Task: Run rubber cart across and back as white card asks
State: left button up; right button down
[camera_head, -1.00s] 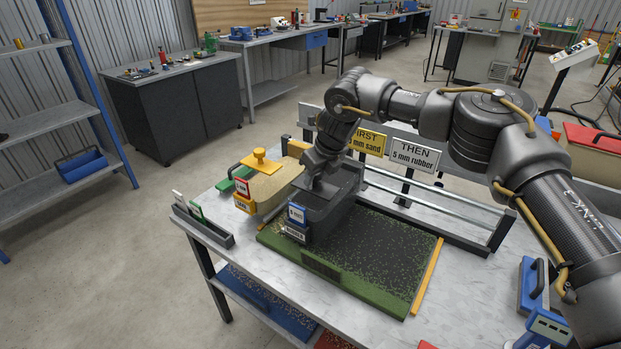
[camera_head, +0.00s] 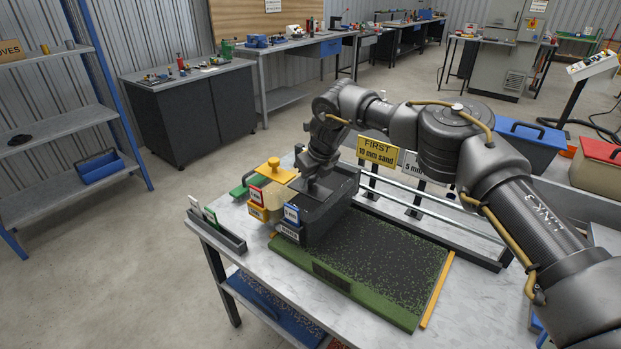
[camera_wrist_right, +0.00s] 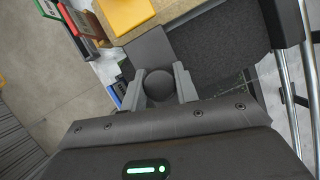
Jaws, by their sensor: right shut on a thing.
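The rubber cart (camera_head: 328,213), a dark box with a blue-edged tag, stands over the left end of the turf (camera_head: 385,262), close beside the sand cart. The turf is green-edged and covered with dark granules. My right gripper (camera_head: 314,184) is shut on the cart's handle; the wrist view shows the round dark knob (camera_wrist_right: 158,85) between the fingers. The white card (camera_head: 411,168) stands behind the turf, mostly hidden by my arm; "5 mm" shows. The yellow card (camera_head: 377,151) reads "FIRST 10 mm sand". My left gripper is out of view.
The sand cart (camera_head: 270,193), with a yellow handle and red tag, stands just left of the rubber cart. A grey holder with small cards (camera_head: 218,232) lies at the table's left edge. Rails (camera_head: 435,208) run behind the turf. The table front right is clear.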

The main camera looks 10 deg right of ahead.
jog(key=c, duration=1.5)
grip_release()
jog(key=shift+w+a+r, duration=0.1)
jog(key=shift+w+r, duration=0.1)
jog(key=shift+r, duration=0.05)
jog(key=o, duration=0.4)
jog(key=shift+w+a+f, duration=0.1)
jog(key=shift+a+f, duration=0.05)
jog(key=shift+o, duration=0.2)
